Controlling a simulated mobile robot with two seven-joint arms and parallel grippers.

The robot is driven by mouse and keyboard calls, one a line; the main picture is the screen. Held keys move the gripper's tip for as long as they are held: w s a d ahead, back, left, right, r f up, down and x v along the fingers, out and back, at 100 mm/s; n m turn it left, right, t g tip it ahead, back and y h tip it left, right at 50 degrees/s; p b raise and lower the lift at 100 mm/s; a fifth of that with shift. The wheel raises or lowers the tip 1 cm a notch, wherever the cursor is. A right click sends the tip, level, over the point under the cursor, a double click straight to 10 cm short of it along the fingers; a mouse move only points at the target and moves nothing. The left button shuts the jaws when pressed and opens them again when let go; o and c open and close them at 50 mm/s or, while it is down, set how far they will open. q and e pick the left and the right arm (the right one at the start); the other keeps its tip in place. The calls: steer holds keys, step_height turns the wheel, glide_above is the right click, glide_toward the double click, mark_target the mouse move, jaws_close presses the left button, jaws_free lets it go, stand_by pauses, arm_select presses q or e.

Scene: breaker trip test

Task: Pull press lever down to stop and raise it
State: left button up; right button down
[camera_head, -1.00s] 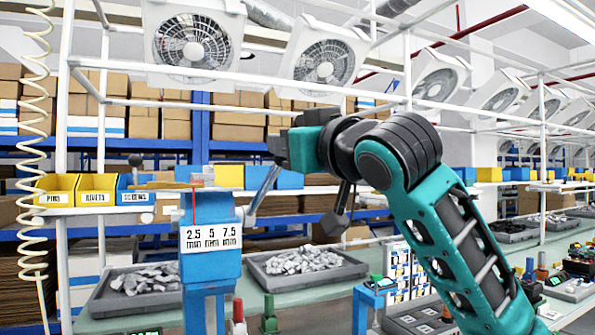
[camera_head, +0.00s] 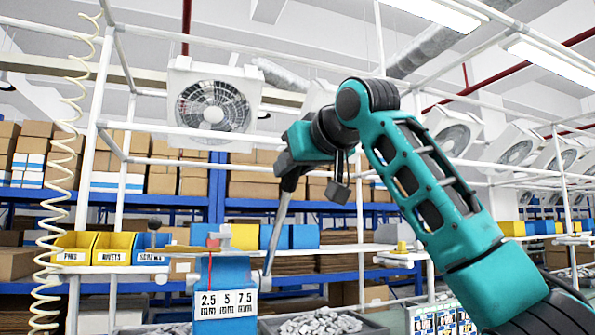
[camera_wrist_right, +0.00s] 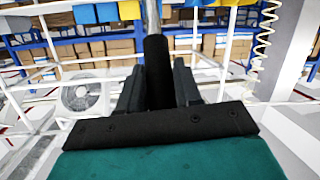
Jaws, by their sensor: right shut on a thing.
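The blue press (camera_head: 224,297) stands at lower centre-left in the head view, with a white label reading 2.5, 5 and 7.5 mm. Its metal press lever (camera_head: 279,228) rises from the press's right side, steep and leaning slightly right. My right gripper (camera_head: 290,182) is at the lever's top end, above and right of the press. In the right wrist view the lever's black grip (camera_wrist_right: 157,72) sits between the two dark fingers, and the gripper is shut on it. The lower part of the press is out of frame. My left gripper is not in view.
Yellow and blue bins (camera_head: 110,247) stand on a shelf left of the press. A grey tray of metal parts (camera_head: 318,323) lies to its right. A white frame with fans (camera_head: 213,105) spans above. A coiled cream hose (camera_head: 72,180) hangs at left.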

steer(key=shift+w+r, duration=0.2)
steer(key=shift+r, duration=0.05)
stand_by(0.3)
steer(key=c, duration=0.8)
jaws_free()
steer(key=shift+c, duration=0.2)
steer(key=b+v, duration=0.3)
steer(key=v, duration=0.9)
steer(key=shift+s+r, duration=0.2)
steer(key=shift+s, duration=0.15)
steer(key=shift+d, duration=0.1)
steer(key=shift+c, duration=0.3)
